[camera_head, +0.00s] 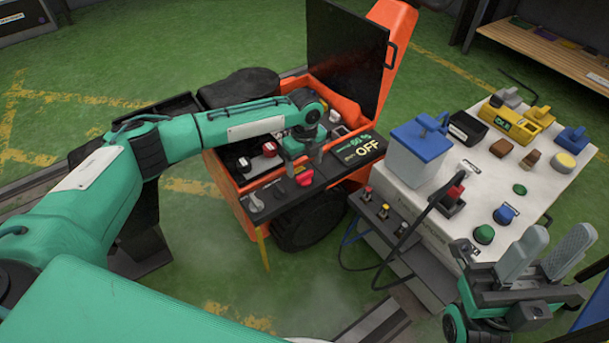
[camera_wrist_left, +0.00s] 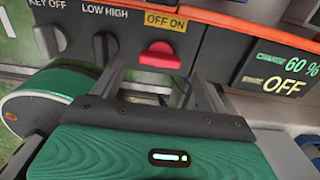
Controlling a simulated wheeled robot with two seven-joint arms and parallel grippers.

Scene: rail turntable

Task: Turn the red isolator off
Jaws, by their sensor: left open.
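The red isolator (camera_head: 304,177) is a red handle on the dark front panel of the orange cart. In the left wrist view the red isolator (camera_wrist_left: 160,55) sits under a yellow "OFF ON" label (camera_wrist_left: 165,21); I cannot tell which side it is turned to. My left gripper (camera_head: 307,157) is just above and behind it in the head view. In the left wrist view its fingers (camera_wrist_left: 157,76) are apart, on either side below the handle, with nothing between them. My right gripper (camera_head: 558,240) is open and empty at the lower right.
A "KEY OFF" knob (camera_wrist_left: 47,40) and "LOW HIGH" knob (camera_wrist_left: 105,47) are left of the isolator. A display (camera_head: 360,149) shows OFF to its right. The cart's raised lid (camera_head: 347,55) stands behind. A white bench (camera_head: 480,215) with several devices is at right.

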